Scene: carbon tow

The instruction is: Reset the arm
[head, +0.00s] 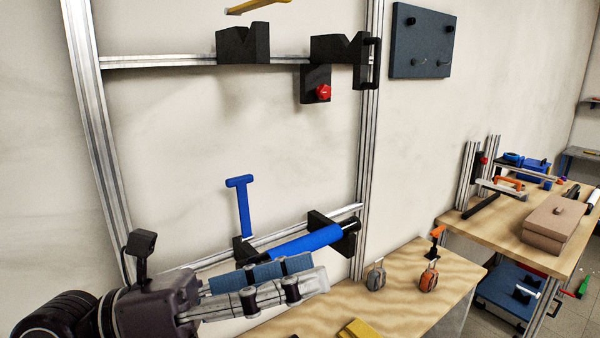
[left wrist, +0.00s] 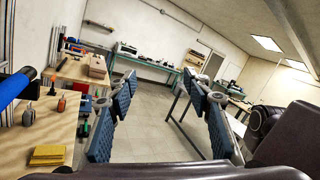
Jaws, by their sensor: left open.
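My left gripper (head: 316,272) reaches in from the lower left of the head view, pointing right, in front of the lower rail of the frame. Its blue-padded fingers are apart and hold nothing. In the left wrist view the open fingers (left wrist: 163,85) have only the room behind between them. A blue roll (head: 308,241) sits on black brackets on the lower rail, just behind and above the fingers; its end also shows at the left of the left wrist view (left wrist: 14,88). I cannot tell whether the fingers touch it. My right gripper is not seen.
An aluminium frame (head: 366,150) with black V-shaped holders (head: 243,46) stands at the wall. A blue T-shaped handle (head: 241,205) rises from the lower rail. The wooden table (head: 400,310) holds small orange and grey tools (head: 428,278) and a yellow block (head: 360,329).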

